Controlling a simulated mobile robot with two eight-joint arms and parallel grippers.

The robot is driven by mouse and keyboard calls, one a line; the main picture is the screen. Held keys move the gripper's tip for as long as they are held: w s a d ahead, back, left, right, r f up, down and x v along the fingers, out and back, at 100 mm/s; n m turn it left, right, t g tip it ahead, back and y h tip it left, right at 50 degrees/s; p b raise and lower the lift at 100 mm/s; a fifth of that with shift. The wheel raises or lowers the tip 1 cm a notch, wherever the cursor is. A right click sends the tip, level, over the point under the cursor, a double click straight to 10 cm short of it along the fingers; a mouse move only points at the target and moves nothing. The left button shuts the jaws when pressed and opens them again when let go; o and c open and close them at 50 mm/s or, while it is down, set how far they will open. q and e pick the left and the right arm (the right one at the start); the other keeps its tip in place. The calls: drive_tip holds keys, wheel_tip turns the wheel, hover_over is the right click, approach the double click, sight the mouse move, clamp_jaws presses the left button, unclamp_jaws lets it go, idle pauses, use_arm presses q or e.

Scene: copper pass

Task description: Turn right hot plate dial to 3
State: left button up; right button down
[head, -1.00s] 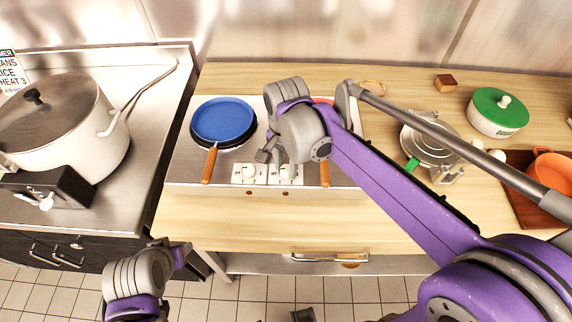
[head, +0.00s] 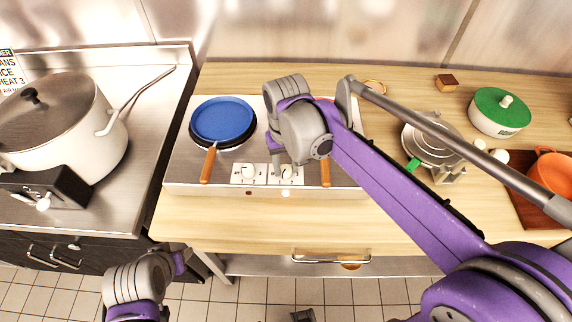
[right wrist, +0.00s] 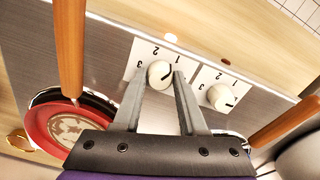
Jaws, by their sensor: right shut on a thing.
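The right hot plate dial (right wrist: 160,74) is a round white knob with a dark pointer line, on a white plate with printed numbers. My right gripper (right wrist: 161,80) is shut on it, one finger on each side; the exact number it points to is hard to read. In the head view my right gripper (head: 281,168) partly covers this dial (head: 288,172). The left dial (head: 248,172) stands free beside it and also shows in the wrist view (right wrist: 220,97). The lamp (head: 285,193) below the right dial glows. My left gripper (head: 177,262) is low at the left; its fingers are unclear.
A blue pan (head: 222,119) sits on the left plate. A red pan (right wrist: 50,128) sits on the right plate, mostly behind my arm in the head view; its orange handle (head: 325,174) is close to my gripper. A large pot (head: 65,120) stands left, a green-lidded pot (head: 499,111) right.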

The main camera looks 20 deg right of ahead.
sight(286, 168)
drive_tip(key=n, duration=0.5)
drive_tip(key=shift+n, duration=0.4)
drive_tip(key=n, duration=1.2)
drive_tip(key=shift+n+b, duration=0.3)
drive_tip(key=shift+b, duration=0.05)
drive_tip(key=n, duration=0.5)
drive_tip(key=shift+n, duration=0.3)
drive_tip(key=shift+c, duration=2.3)
unclamp_jaws()
wheel_tip(286, 168, up, 11)
drive_tip(key=shift+p, duration=0.3)
